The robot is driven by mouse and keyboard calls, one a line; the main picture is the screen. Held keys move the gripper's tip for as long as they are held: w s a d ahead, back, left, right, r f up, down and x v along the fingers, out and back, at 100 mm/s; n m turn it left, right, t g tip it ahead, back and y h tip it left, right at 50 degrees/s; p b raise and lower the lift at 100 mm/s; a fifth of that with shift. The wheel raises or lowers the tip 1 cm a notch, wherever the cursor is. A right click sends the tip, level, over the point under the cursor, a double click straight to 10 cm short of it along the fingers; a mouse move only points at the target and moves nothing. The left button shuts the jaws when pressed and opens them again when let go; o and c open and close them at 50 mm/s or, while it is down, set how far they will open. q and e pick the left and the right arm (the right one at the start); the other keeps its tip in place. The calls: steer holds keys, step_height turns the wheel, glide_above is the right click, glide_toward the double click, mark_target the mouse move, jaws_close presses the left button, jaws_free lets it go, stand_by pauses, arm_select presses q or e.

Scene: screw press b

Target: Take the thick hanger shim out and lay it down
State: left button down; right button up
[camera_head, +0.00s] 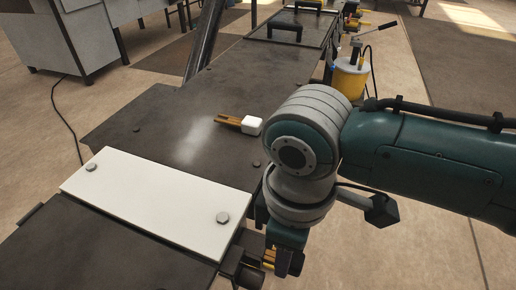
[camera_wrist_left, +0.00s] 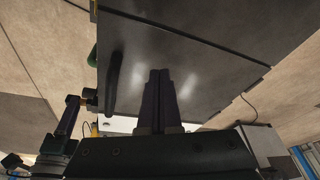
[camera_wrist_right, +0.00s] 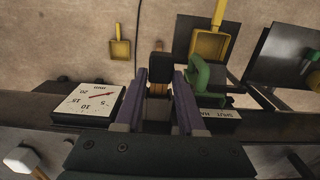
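I cannot make out the thick hanger shim for certain in any view. My right gripper (camera_head: 284,264) is low beside the right edge of the bench, near small yellow parts (camera_head: 268,258). In the right wrist view its two purple fingers (camera_wrist_right: 159,82) stand apart. A brown handle with a dark block (camera_wrist_right: 158,66) shows in the gap between them; I cannot tell whether they touch it. A green curved piece (camera_wrist_right: 205,78) is just right of the fingers. My left gripper (camera_wrist_left: 160,78) has its fingers together, nothing seen between them, over a dark plate; the head view does not show it.
A white plate with two bolts (camera_head: 150,203) lies on the dark bench (camera_head: 165,100). A mallet with a white head (camera_head: 251,126) lies behind it. A dial (camera_wrist_right: 90,101) is left of my right fingers. A yellow dustpan (camera_wrist_right: 210,42) is beyond. The bench middle is mostly clear.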

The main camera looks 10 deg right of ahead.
jaws_close()
stand_by(0.6)
